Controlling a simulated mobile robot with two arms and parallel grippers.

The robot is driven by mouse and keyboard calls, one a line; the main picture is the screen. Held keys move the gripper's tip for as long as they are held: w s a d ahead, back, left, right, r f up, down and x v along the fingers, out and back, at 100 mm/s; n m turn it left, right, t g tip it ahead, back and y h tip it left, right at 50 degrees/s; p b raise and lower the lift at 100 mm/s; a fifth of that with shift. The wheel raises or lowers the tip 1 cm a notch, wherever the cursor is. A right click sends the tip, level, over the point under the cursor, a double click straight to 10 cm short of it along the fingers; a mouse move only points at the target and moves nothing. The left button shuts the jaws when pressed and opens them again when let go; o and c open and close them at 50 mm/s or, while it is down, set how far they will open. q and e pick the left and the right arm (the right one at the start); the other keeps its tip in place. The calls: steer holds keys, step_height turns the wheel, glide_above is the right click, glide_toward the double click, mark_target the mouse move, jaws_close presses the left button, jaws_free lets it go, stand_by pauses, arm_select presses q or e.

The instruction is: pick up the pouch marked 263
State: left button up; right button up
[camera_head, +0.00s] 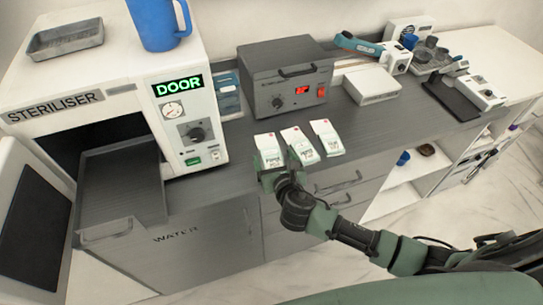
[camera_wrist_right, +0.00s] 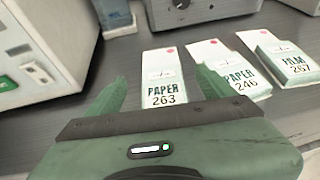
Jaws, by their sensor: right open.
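The white pouch marked PAPER 263 (camera_wrist_right: 164,80) lies flat on the dark counter. It is the leftmost of three pouches and also shows in the head view (camera_head: 268,146). My right gripper (camera_wrist_right: 160,85) is open, with its green fingers on either side of the near end of this pouch; I cannot tell whether they touch it. In the head view my right gripper (camera_head: 273,176) hides the pouch's near edge. The pouch marked PAPER 246 (camera_wrist_right: 238,78) lies just right of the right finger. My left gripper is not in view.
The steriliser (camera_head: 110,70) stands open at the left with a tray pulled out (camera_head: 120,185). A grey sealing device (camera_head: 285,75) stands behind the pouches.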

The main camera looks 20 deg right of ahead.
mark_target(270, 150)
steer(key=p+x, duration=0.1)
steer(key=x, duration=0.4)
steer(key=shift+w+f, duration=0.1)
steer(key=shift+f, duration=0.1)
steer(key=c, duration=1.4)
